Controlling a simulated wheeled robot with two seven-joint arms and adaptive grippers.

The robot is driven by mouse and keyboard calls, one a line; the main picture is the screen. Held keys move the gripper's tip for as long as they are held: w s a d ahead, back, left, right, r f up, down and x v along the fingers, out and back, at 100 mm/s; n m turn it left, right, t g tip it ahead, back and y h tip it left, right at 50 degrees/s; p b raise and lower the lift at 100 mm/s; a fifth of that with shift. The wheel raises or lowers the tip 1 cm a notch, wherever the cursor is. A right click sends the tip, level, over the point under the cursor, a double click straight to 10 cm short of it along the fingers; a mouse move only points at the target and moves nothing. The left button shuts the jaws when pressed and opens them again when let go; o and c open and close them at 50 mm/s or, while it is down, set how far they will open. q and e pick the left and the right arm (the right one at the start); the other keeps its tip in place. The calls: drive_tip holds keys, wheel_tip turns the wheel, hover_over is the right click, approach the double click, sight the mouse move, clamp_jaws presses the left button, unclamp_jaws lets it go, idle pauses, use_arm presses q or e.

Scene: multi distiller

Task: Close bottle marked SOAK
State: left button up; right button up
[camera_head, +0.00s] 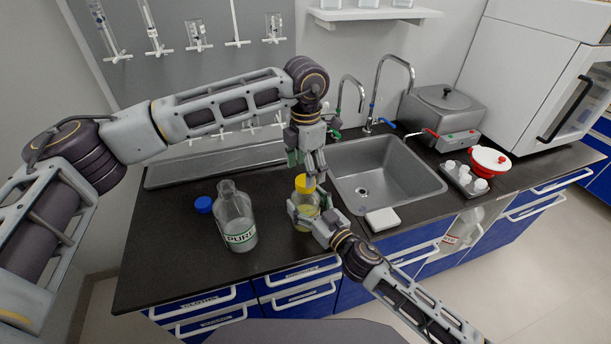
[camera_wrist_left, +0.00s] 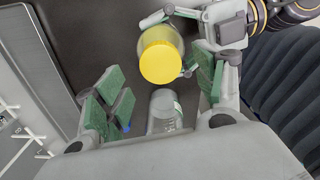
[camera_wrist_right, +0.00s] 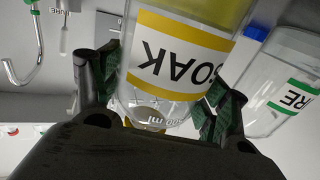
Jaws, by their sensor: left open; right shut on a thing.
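The SOAK bottle (camera_head: 308,208) is upright over the counter, clear with yellow liquid; its yellow-banded label (camera_wrist_right: 180,50) reads upside down in the right wrist view. My right gripper (camera_head: 314,218) is shut around its body. The yellow cap (camera_head: 305,183) is at the bottle's top; the left wrist view shows it (camera_wrist_left: 161,62) from above, covering the mouth. I cannot tell whether it is seated or tight. My left gripper (camera_head: 311,168) is directly above, open, with its green-padded fingers (camera_wrist_left: 160,88) spread on either side of the cap.
The open PURE bottle (camera_head: 235,220) stands left of the SOAK bottle, with a blue cap (camera_head: 203,204) on the counter beside it. A sink (camera_head: 385,180) lies behind right, with a white block (camera_head: 382,220) at its front edge. The counter's left part is clear.

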use_arm(q)
wheel_tip(320, 180, up, 8)
idle(0.5)
use_arm(e)
drive_tip(key=o, duration=2)
use_arm(q)
drive_tip(key=shift+f, duration=0.1)
use_arm(e)
drive_tip(key=shift+o, duration=0.2)
drive_tip(key=shift+s+d, duration=0.1)
drive_tip(key=shift+v, duration=5.8)
drive_tip(key=shift+s+d, duration=0.1)
